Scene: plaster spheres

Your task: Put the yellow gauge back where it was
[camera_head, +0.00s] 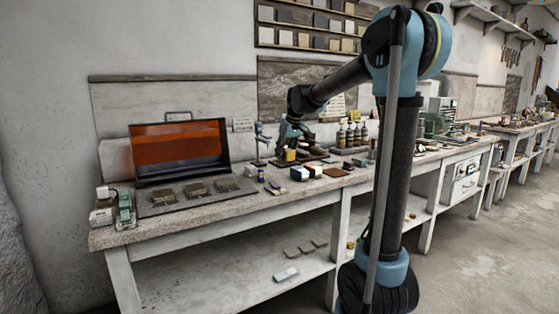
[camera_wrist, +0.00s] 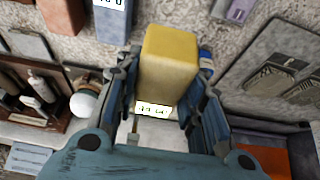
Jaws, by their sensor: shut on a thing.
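The yellow gauge (camera_wrist: 168,62) is a plain block with rounded edges. It sits between the two fingers of my gripper (camera_wrist: 164,82) in the wrist view, with a finger against each side. In the head view the gauge shows as a small yellow patch (camera_head: 290,155) at the end of my gripper (camera_head: 289,143), over the workbench. A gap between the gauge and the bench top cannot be judged clearly.
A blue-and-white block (camera_head: 299,173) and a brown block (camera_head: 335,172) lie at the bench's front. An orange-lidded case (camera_head: 180,150) and a tray of metal pieces (camera_head: 155,208) stand left. Bottles (camera_head: 352,134) stand right. A white ball (camera_wrist: 84,104) is near my gripper.

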